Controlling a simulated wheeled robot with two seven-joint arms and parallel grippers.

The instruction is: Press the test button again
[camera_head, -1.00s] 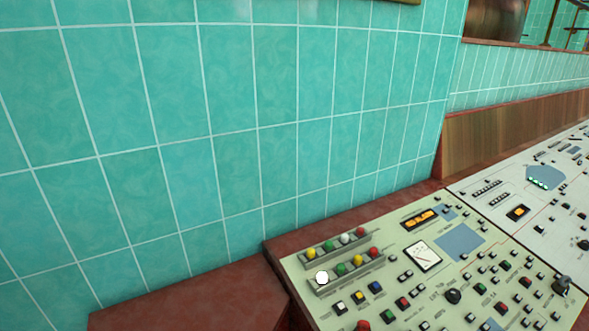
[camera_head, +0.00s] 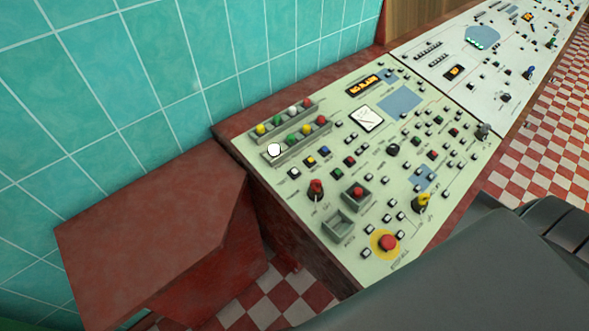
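A pale green control panel (camera_head: 290,193) slopes across the middle of the head view, covered with buttons, lamps and knobs. Two strips of coloured round lamps sit at its upper left; the white one (camera_head: 274,149) looks bright. Small white, yellow, blue, green and red square buttons lie below them. A red mushroom button on a yellow disc (camera_head: 387,242) is near the panel's front edge. The labels are too small to read, so I cannot tell which button is the test button. Neither gripper shows; a large dark grey part of mine covers the lower right.
An orange lit display (camera_head: 365,85) and a dial gauge (camera_head: 366,118) are at the panel's upper part. A white panel (camera_head: 450,75) continues to the right. A dark red ledge (camera_head: 150,210) is at left before the teal tiled wall (camera_head: 130,80). The floor (camera_head: 545,135) is red and white checks.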

